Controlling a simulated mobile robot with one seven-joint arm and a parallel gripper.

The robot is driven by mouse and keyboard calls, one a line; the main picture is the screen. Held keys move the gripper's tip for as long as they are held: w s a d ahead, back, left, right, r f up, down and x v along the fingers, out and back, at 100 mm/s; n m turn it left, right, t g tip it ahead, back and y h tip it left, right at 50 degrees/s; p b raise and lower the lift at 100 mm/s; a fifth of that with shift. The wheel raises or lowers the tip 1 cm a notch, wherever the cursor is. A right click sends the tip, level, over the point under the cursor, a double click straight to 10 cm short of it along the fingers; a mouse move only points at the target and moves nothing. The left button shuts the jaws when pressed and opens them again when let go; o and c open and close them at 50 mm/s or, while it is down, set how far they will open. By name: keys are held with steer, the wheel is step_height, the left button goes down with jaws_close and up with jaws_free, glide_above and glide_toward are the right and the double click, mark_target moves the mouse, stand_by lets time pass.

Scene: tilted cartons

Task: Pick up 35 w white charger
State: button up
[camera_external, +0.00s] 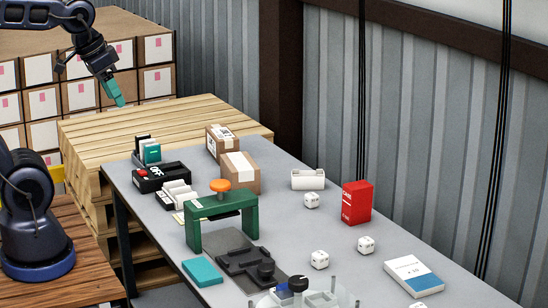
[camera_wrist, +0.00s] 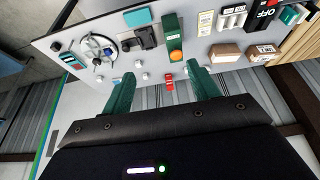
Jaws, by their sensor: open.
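Several small white cube-shaped blocks with dark marks, which look like chargers, stand apart on the grey table. One (camera_external: 311,200) is left of the red box, one (camera_external: 366,245) is in front of it, and one (camera_external: 319,260) is nearer the front. I cannot read which is the 35 W one. A white block also shows small in the wrist view (camera_wrist: 145,76). My gripper (camera_external: 113,92) is high over the wooden pallet at the far left, away from the blocks. In the wrist view its green fingers (camera_wrist: 162,88) are spread and empty.
The grey table (camera_external: 350,282) also holds a red box (camera_external: 357,203), a green press-like frame (camera_external: 222,205) with an orange knob, a white open bin (camera_external: 308,180), brown cartons (camera_external: 240,172), a teal block (camera_external: 202,272) and a white-blue box (camera_external: 414,277). A corrugated wall stands behind.

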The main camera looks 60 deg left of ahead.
steer(key=w+d+f+n+g+h, duration=0.1)
steer(key=w+d+f+n+h, duration=0.2)
steer(key=w, duration=0.8)
steer(key=w+d+f+n+g+h, duration=0.2)
steer(key=w+n, duration=0.2)
steer(key=w, duration=0.7)
steer(key=w+d+f+n+g+h, duration=0.1)
steer(key=w+d+f+n+h, duration=0.2)
steer(key=w, duration=0.7)
steer(key=w+f+n+h, duration=0.2)
steer(key=w+f+n, duration=0.2)
steer(key=w+f, duration=0.85)
steer(key=n+t+h, duration=0.2)
steer(key=n+h, duration=0.1)
steer(key=n, duration=0.3)
glide_toward(364, 238)
steer(key=shift+s+a+r, duration=0.1)
steer(key=shift+a+r, duration=0.7)
steer(key=shift+a, duration=0.05)
steer(key=shift+d+f, duration=0.25)
steer(key=shift+f, duration=0.1)
steer(key=shift+x, duration=5.1)
steer(key=shift+f, duration=0.1)
steer(key=c, duration=1.2)
